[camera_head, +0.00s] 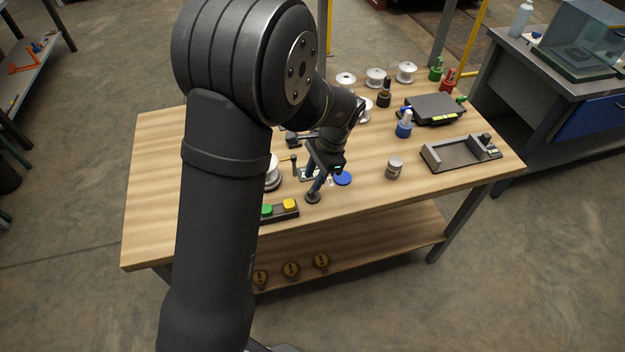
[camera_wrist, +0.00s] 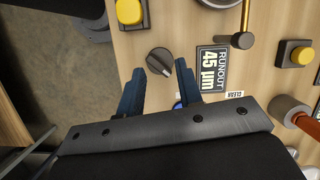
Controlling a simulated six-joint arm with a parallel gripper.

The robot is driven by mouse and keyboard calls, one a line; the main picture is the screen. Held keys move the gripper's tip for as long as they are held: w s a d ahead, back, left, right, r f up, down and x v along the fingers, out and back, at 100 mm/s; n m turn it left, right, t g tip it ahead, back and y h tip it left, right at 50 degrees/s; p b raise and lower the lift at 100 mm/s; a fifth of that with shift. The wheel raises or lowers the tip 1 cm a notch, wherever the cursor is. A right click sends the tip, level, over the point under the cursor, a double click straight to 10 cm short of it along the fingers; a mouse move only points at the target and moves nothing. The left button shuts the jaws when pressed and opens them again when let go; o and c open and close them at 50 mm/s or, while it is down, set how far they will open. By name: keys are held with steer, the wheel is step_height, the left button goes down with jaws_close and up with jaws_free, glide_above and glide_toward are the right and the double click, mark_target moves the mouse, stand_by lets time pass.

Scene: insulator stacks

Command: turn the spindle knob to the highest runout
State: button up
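The spindle knob (camera_wrist: 160,61) is a dark round knob with a light pointer mark, on the wooden table near its front edge. It also shows in the head view (camera_head: 313,198), just below my gripper. My gripper (camera_wrist: 161,69) points at the knob with two blue fingers apart and nothing held between them. The fingertips lie beside the knob's near side; whether they touch it I cannot tell. A sign-like display (camera_wrist: 212,69) right of the knob reads "RUNOUT 45 µm". A small "CLEAR" label (camera_wrist: 234,94) sits beside it. A white insulator (camera_head: 272,172) stands left of my gripper, partly hidden by my arm.
A panel with green and yellow buttons (camera_head: 280,211) lies left of the knob. A blue disc (camera_head: 343,178), a grey-white jar (camera_head: 394,168) and a blue-based bottle (camera_head: 404,124) stand to the right. A dark tray (camera_head: 460,153) and several white insulators (camera_head: 375,78) are farther off.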

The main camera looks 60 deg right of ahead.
step_height(320, 180, up, 14)
steer(key=n+g+h, duration=0.2)
steer(key=n+h, duration=0.1)
steer(key=n, duration=0.4)
steer(key=f, duration=1.7)
steer(key=shift+w+a+f, duration=0.1)
steer(key=shift+a+f, duration=0.1)
steer(key=shift+a, duration=0.15)
steer(key=shift+c, duration=0.2)
jaws_close()
